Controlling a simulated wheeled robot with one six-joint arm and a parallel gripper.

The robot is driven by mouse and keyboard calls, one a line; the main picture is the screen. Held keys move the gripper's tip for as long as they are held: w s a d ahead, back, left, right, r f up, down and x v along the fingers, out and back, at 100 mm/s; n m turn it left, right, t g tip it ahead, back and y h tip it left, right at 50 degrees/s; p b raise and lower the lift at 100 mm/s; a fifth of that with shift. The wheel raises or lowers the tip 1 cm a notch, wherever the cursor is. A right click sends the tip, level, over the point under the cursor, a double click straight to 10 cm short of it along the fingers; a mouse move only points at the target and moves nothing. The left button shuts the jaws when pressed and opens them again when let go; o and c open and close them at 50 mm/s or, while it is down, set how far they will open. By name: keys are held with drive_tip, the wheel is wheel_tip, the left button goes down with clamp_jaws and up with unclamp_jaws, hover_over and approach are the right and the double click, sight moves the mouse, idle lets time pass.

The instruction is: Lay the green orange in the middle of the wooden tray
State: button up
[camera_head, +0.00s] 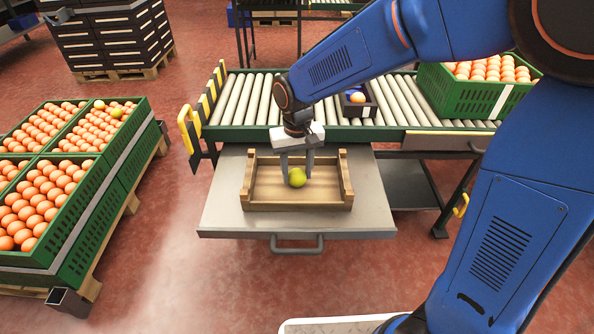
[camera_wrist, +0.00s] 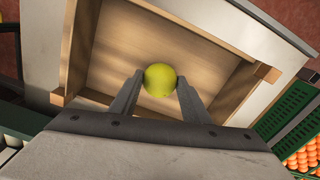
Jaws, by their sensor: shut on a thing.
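The green orange (camera_head: 297,177) is between the fingers of my gripper (camera_head: 296,170), over the middle of the wooden tray in the head view. In the wrist view the green orange (camera_wrist: 160,80) sits between the two fingertips of my gripper (camera_wrist: 159,86), which are shut on it. The wooden tray (camera_head: 320,196) lies on a grey metal shelf and its floor is otherwise bare. The tray floor (camera_wrist: 205,65) also shows behind the orange in the wrist view. I cannot tell whether the orange touches the tray floor.
The grey shelf (camera_head: 228,212) stands before a roller conveyor (camera_head: 235,100). On the conveyor are a small dark box (camera_head: 357,108) with an orange in it and a green crate (camera_head: 450,95) of oranges. Crates of oranges (camera_head: 60,190) stand on a pallet at left.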

drive_tip(key=shift+f, duration=0.45)
idle(0.3)
drive_tip(key=o, duration=1.6)
drive_tip(key=shift+c, duration=0.2)
drive_tip(key=shift+r, duration=0.15)
drive_tip(key=shift+r, duration=3.85)
drive_tip(key=shift+d, duration=0.1)
